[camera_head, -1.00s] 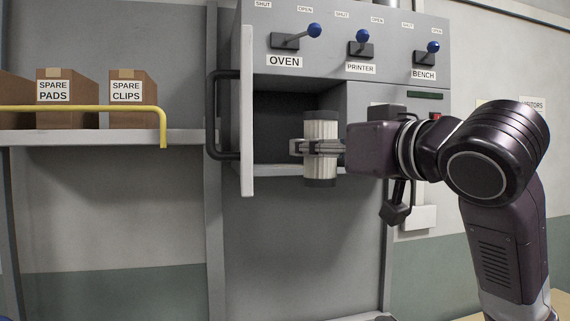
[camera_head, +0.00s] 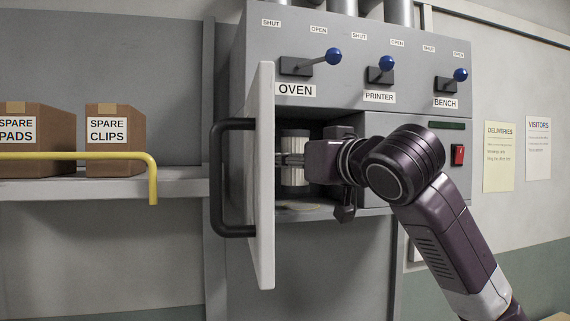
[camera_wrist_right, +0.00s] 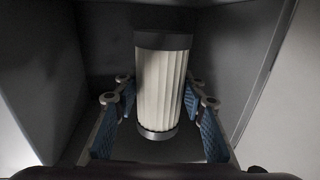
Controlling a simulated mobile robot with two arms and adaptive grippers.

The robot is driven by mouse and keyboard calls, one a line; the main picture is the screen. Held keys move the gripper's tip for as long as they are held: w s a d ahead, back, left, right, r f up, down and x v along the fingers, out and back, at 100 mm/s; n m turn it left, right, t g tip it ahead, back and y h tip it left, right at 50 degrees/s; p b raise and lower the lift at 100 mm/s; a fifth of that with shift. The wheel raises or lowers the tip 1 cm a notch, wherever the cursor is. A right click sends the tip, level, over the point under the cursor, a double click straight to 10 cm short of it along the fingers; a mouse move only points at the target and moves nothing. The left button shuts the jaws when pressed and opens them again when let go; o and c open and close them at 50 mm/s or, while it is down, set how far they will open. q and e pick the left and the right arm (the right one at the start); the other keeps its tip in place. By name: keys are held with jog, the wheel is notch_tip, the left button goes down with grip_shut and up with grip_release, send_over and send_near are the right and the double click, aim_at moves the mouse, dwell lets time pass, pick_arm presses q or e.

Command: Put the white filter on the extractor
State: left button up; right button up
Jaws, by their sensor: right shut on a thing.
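My left gripper is not in view.
The open door (camera_head: 264,180) with its black handle (camera_head: 222,180) stands close left of the gripper. Levers marked oven (camera_head: 333,55), printer (camera_head: 386,63) and bench (camera_head: 460,75) are above. A red switch (camera_head: 457,155) is at right. A shelf with boxes (camera_head: 115,140) is at left.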

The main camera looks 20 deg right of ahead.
jog(key=p+x, duration=0.1)
jog(key=x, duration=0.1)
jog(key=shift+w+r, duration=0.2)
jog(key=shift+w, duration=0.1)
jog(key=shift+w+a+p, duration=0.15)
jog(key=shift+w+p, duration=0.15)
jog(key=shift+w, duration=0.2)
notch_tip(320, 180, down, 3)
jog(key=shift+w+r+p, duration=0.1)
jog(key=shift+r+p, duration=0.1)
jog(key=shift+p, duration=0.2)
jog(key=shift+f, duration=0.5)
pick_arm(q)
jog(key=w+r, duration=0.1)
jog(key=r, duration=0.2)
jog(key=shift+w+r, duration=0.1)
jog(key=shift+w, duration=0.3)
